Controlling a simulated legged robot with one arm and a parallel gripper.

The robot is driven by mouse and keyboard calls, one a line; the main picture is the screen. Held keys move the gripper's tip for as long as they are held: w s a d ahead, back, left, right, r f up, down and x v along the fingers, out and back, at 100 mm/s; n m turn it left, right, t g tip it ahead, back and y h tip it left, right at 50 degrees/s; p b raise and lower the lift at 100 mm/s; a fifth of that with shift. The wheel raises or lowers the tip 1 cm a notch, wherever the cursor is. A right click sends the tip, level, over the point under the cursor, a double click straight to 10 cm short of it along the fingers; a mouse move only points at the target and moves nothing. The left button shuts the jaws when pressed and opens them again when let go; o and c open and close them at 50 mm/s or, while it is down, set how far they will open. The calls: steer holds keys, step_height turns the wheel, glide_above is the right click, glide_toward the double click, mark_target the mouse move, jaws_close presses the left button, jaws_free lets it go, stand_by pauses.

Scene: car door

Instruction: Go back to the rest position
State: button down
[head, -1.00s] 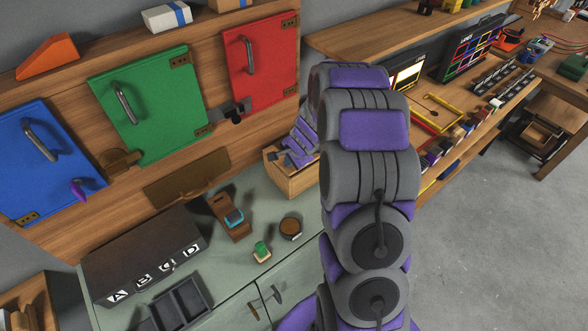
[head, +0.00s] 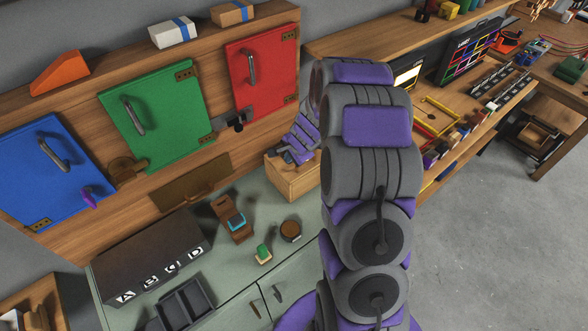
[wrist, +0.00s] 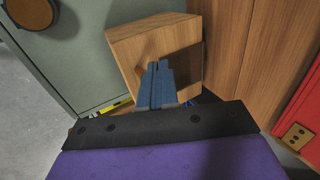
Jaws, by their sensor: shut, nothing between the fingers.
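My arm rises through the middle of the head view and folds over at the top. The purple ribbed end of the arm hangs to its left, above a small wooden box (head: 290,182). My gripper (wrist: 159,68) shows in the wrist view, its two blue-grey fingers together and empty. The fingertips appear in front of the wooden box (wrist: 140,42); I cannot tell whether they touch it. In the head view the fingertips are too small to make out clearly.
Blue (head: 45,170), green (head: 155,118) and red (head: 262,75) doors with handles are on the wooden panel at left. A dark lettered box (head: 150,255) and small items sit on the grey-green cabinet (head: 215,272). A workbench (head: 460,130) stands right; the grey floor (head: 500,250) is clear.

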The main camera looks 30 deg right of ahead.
steer(key=shift+r+p, duration=0.35)
steer(key=shift+r, duration=0.35)
steer(key=s+a+r+n+g+y+b, duration=0.25)
steer(key=s+a+r+n, duration=0.55)
steer(key=s+a+r, duration=0.45)
steer(key=s+a+r+n+g+h+b, duration=0.1)
steer(key=s+n, duration=0.3)
steer(key=s, duration=0.9)
steer(key=s+a+r+n+g+h+b, duration=0.1)
steer(key=s+n+g+h+b, duration=0.1)
steer(key=s, duration=1.2)
steer(key=shift+s+a+n+g, duration=0.15)
steer(key=shift+s+n+g, duration=0.15)
steer(key=shift+n+g, duration=0.55)
steer(key=shift+h, duration=0.25)
